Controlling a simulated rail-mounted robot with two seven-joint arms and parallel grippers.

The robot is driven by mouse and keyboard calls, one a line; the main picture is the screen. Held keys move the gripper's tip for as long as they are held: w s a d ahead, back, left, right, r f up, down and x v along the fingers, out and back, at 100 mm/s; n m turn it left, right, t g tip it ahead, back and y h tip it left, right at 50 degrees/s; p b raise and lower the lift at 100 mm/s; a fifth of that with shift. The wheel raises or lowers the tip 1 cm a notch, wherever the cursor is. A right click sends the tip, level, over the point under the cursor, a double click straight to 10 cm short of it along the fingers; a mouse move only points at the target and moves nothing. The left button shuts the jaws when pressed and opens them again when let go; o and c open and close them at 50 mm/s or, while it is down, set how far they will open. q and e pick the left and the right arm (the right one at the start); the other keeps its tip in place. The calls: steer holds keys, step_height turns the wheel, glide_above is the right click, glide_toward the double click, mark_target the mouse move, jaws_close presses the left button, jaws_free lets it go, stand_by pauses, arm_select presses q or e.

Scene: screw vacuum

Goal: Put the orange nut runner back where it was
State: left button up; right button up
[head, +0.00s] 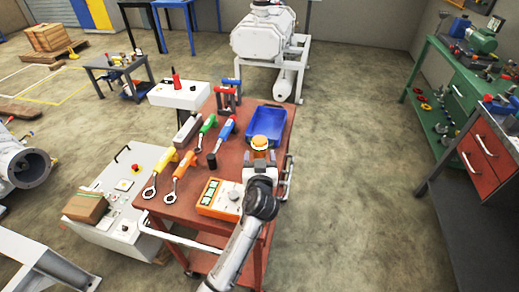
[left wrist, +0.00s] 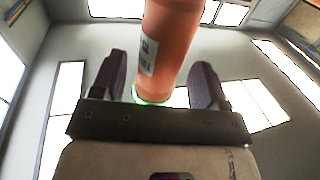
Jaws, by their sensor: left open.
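The orange nut runner shows in the left wrist view (left wrist: 168,45) as an orange cylinder with a white label and a green glow at its near end. That end lies between the two dark fingers of my left gripper (left wrist: 160,90), with a gap on each side. In the head view an orange round top (head: 260,142), which looks like the nut runner, shows just beyond my left gripper (head: 260,157) over the right side of the red-brown cart (head: 155,205). My left gripper is open. The nut runner's lower part is hidden in the head view. My right gripper is out of view.
A blue tray (head: 267,122) lies just behind my left gripper. An orange meter box (head: 219,198) is to its left. Several coloured-handled tools, including an orange ratchet (head: 180,172), lie further left. A green bench (head: 440,85) stands at right. Floor between is clear.

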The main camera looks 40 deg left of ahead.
arm_select(q)
steer(key=v, duration=0.8)
steer(key=shift+s+d, duration=0.25)
steer(key=f+g+h, duration=0.1)
steer(key=s+f+m+g, duration=0.1)
steer(key=f+m+g+h, duration=0.1)
steer(key=f, duration=0.1)
steer(key=shift+s+d+f+h, duration=0.1)
steer(key=shift+s+d+h, duration=0.05)
steer(key=shift+s+h, duration=0.15)
steer(key=s+d+m+h, duration=0.1)
steer(key=d+m+h, duration=0.1)
steer(key=d+h, duration=0.1)
steer(key=s+d+m+g+h, duration=0.1)
steer(key=h, duration=0.1)
steer(key=shift+s+d+f, duration=0.25)
steer(key=shift+s+d, duration=0.1)
steer(key=s+d+f+m+g+h+p, duration=0.15)
steer(key=s+f, duration=0.25)
steer(key=s, duration=0.5)
steer(key=s+f+m+g+h+p, duration=0.1)
steer(key=s+f+m+g, duration=0.2)
steer(key=s, duration=0.5)
steer(key=s+d+f+m+g+h+p, duration=0.15)
steer(key=s+f, duration=0.25)
steer(key=s, duration=0.5)
step_height(320, 180, up, 37)
steer(key=n+p, duration=0.1)
steer(key=p, duration=3.6)
steer(key=shift+w+r, duration=0.15)
